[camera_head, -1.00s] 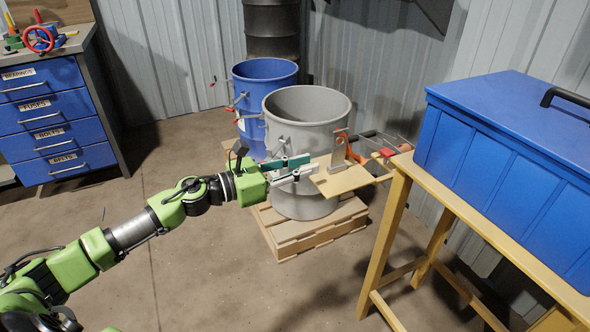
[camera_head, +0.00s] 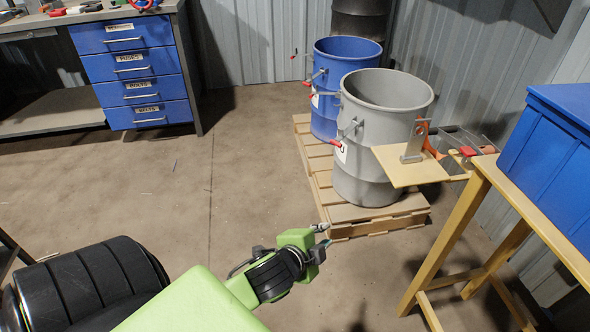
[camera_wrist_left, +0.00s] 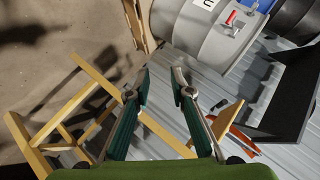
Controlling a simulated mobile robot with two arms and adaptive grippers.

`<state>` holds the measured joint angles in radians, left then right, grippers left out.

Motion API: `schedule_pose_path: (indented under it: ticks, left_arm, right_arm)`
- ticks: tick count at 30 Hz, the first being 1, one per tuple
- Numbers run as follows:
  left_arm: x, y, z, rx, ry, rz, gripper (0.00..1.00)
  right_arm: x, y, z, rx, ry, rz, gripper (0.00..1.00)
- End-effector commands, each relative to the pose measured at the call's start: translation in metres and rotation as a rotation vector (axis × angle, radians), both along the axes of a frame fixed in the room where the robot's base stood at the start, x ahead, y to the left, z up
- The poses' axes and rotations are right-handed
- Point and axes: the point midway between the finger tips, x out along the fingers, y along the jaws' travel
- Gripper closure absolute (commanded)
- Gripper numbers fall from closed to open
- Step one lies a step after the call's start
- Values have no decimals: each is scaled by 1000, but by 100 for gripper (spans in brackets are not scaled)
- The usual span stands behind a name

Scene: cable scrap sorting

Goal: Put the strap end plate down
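A grey metal bracket-like piece, which I take as the strap end plate (camera_head: 413,146), stands upright on a small tan board (camera_head: 395,170) at the table's end. A round orange part shows near its top. My left gripper (camera_head: 324,242) is below and left of the board, apart from the plate. In the left wrist view the two green-backed fingers (camera_wrist_left: 162,72) are open with nothing between them. I cannot make out the plate in that view. My right gripper is not in view.
A grey drum (camera_head: 375,130) and a blue drum (camera_head: 338,65) stand on wooden pallets (camera_head: 380,222) left of the board. A yellow-framed table (camera_head: 450,240) carries a blue box (camera_head: 556,150). Blue drawers (camera_head: 137,62) stand at the back left. The floor between is clear.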

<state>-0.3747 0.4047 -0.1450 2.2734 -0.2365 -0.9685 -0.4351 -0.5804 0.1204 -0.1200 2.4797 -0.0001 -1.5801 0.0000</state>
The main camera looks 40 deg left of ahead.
Motion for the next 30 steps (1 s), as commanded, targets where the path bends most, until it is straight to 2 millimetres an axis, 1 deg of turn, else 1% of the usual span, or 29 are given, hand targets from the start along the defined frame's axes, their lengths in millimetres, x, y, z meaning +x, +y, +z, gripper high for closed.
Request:
schedule_pose_path:
  ticks: [1,2,3,5,6,9,10,12,15,30]
  left_arm:
    - [-31,-11,-20,-138,96,97,79]
    - [-50,-18,-31,-213,154,156,79]
    - [-74,-27,-43,-303,229,232,79]
    - [-108,-40,-57,-416,332,334,79]
    - [-128,-49,-63,-476,391,393,79]
    - [-166,-66,-70,-579,505,504,79]
    - [-174,-70,-71,-599,528,527,79]
    - [-186,-76,-72,-630,565,563,79]
    - [-192,-79,-73,-643,585,582,79]
    - [-191,-78,-73,-638,584,579,79]
  right_arm:
    - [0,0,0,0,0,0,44]
    - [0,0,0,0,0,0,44]
    - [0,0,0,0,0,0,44]
    - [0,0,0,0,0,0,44]
    - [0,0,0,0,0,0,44]
    - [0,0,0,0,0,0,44]
    - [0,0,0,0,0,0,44]
    - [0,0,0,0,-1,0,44]
    - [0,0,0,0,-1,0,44]
    - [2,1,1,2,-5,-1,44]
